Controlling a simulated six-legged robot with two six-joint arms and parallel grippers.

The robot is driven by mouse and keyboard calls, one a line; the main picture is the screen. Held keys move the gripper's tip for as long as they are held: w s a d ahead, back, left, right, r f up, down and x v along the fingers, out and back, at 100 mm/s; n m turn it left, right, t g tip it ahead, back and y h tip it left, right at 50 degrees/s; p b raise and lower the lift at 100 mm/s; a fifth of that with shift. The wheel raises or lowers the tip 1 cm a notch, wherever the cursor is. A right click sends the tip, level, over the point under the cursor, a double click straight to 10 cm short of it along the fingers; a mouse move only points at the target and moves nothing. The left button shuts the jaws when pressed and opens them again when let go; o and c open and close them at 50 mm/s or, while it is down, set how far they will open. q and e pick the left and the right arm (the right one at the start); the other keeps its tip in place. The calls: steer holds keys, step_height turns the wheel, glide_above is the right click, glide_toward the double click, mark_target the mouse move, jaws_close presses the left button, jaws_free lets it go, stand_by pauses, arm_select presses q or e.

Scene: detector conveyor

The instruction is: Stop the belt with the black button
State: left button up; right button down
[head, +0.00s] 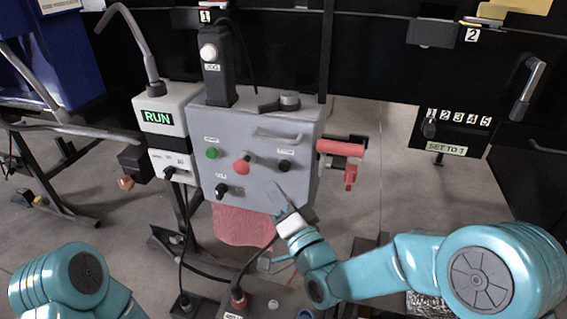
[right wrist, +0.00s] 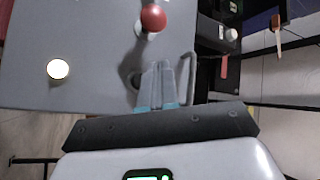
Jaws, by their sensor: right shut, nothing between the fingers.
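The black button (head: 284,165) is on the front of the grey control box (head: 225,125), right of the red mushroom button (head: 242,163) and below a grey bar handle (head: 278,135). My right gripper (head: 279,192) is shut and empty, just below the black button in the head view. In the right wrist view its fingers (right wrist: 160,75) are together, pointing at the panel, and overlap a dark round part, seemingly the black button (right wrist: 133,80). The red button (right wrist: 153,18) is above. I cannot tell whether the fingertips touch the panel. The left gripper is out of view.
A green button (head: 212,153) and a black knob (head: 221,191) are on the same panel. The display (head: 157,117) at left reads RUN in green. A red clamp-like part (head: 342,150) sticks out at the right. A pinkish sheet (head: 242,225) hangs below the box.

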mark_target(284, 167)
steer(key=shift+w+d+b, duration=0.15)
steer(key=shift+w+d, duration=0.05)
steer(key=shift+w, duration=0.45)
steer(key=shift+w+d+b, duration=0.1)
steer(key=shift+w+d, duration=0.15)
steer(key=shift+w, duration=0.4)
steer(key=shift+w+d+b, duration=0.15)
steer(key=shift+w+d, duration=0.05)
steer(key=shift+w, duration=0.45)
stand_by(0.5)
steer(key=shift+w+d+b, duration=0.1)
steer(key=shift+w+b, duration=0.35)
steer(key=shift+w+d, duration=0.2)
steer(key=shift+w, duration=0.25)
stand_by(0.7)
steer(key=shift+s+b, duration=0.1)
steer(key=shift+b, duration=0.3)
steer(key=shift+s+a+b, duration=0.3)
steer(key=shift+s+b, duration=0.2)
steer(key=shift+s, duration=0.3)
